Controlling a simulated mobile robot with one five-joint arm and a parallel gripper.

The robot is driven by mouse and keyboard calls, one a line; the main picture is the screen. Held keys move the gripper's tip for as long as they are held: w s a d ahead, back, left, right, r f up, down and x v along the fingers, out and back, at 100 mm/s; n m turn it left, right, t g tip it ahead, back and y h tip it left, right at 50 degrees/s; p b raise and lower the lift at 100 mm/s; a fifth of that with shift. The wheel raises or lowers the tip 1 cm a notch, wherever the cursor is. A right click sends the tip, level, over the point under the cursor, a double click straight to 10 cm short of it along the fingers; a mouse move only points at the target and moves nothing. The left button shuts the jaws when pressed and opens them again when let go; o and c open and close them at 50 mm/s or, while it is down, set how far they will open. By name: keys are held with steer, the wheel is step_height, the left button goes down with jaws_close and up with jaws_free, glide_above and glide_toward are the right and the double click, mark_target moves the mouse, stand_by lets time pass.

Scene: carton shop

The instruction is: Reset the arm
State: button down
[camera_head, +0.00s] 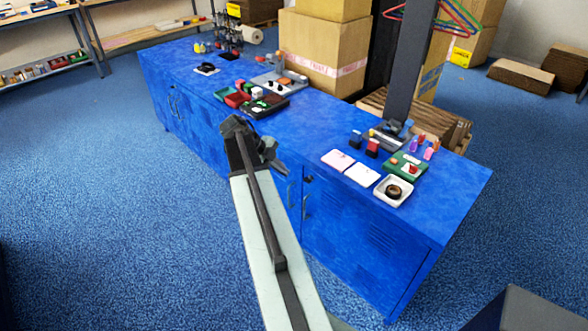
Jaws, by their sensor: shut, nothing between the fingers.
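My arm reaches up from the bottom middle of the head view, with its pale links extended toward the long blue bench (318,125). My gripper (275,160) is at the far end of the arm, in front of the bench's near side. It is shut and holds nothing. The fingers are small and dark here, and part of the gripper is hidden behind the wrist.
On the bench are a dark tray (264,106) with small items, pink and white cards (338,160), a white dish (393,190) with a dark ring, and a green tray (406,165). A grey post (408,60) and cartons (325,50) stand behind. Blue floor (110,200) is clear at left.

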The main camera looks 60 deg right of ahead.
steer(key=shift+v, duration=0.75)
